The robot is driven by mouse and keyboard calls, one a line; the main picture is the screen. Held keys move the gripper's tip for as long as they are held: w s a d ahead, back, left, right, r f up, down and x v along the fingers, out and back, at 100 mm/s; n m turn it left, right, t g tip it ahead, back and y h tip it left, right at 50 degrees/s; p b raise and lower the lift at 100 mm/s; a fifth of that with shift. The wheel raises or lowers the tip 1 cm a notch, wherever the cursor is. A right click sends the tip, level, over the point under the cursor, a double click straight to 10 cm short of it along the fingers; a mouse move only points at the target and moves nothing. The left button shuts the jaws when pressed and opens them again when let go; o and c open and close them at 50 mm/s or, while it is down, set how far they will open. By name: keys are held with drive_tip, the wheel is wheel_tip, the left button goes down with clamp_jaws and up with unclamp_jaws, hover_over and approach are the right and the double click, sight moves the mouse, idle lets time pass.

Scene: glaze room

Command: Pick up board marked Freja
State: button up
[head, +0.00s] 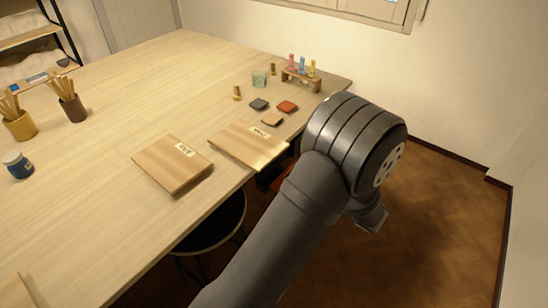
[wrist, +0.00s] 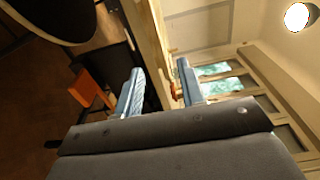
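Two flat wooden boards with small pale labels lie near the table's front edge in the head view. One board (head: 238,153) juts slightly past the edge, close to my arm; the other board (head: 165,172) lies left of it. Their labels are too small to read surely, so I cannot tell which is marked Freja. In the wrist view my gripper (wrist: 158,84) has its two blue-grey fingers apart, with nothing clearly held between them. A strip of wood shows beyond the fingers. In the head view my arm hides the fingers.
A third board (head: 14,293) is cut off at lower left. Small tiles (head: 287,107) and a rack of coloured vials (head: 301,78) stand beyond the boards. A dark round stool (head: 212,222) is under the table edge. The table's middle is clear.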

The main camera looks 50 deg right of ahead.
sight(274, 158)
drive_tip(key=w, duration=1)
drive_tip(key=shift+d, duration=0.25)
drive_tip(key=shift+c, duration=0.5)
clamp_jaws()
